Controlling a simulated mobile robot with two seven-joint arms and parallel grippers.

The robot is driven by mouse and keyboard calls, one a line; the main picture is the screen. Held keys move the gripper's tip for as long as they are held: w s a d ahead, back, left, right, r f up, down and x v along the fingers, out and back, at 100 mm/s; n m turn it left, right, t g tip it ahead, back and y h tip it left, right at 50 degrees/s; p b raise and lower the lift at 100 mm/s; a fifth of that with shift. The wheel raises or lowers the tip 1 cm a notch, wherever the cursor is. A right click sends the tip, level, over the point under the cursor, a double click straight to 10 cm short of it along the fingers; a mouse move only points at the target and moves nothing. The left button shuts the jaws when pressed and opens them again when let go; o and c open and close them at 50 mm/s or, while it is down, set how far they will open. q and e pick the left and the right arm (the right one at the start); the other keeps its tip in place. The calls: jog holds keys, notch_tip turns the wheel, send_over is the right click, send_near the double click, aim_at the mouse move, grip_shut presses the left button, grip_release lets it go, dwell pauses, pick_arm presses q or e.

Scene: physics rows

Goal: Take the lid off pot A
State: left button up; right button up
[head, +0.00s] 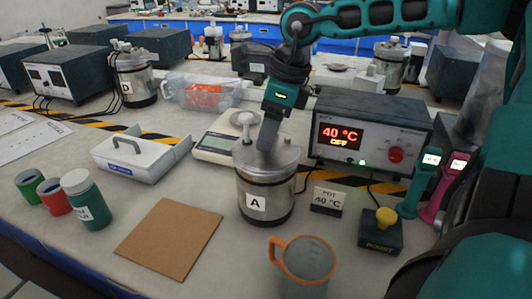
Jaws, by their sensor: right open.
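Pot A (258,207) is a steel pot with a dark band and a white "A" label, standing upright on the bench. Its grey lid (287,157) is on top of it. A pale upright fitting (243,121) shows at the lid's back left. My right gripper (267,147) comes down from above, with its grey fingers over the middle of the lid. It is open. The fingers hide the lid's centre, so I cannot tell whether they are around a knob or touching the lid. My left gripper is not in view.
A heater box (370,137) reading "40 °C OFF" stands right of the pot. A scale (213,148) is behind left, an orange-rimmed mug (307,262) in front, and a yellow-knobbed box (381,236) at front right. A brown square board (170,238) lies bare at front left.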

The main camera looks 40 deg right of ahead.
jog(key=shift+f, duration=0.25)
jog(key=shift+c, duration=0.3)
grip_shut()
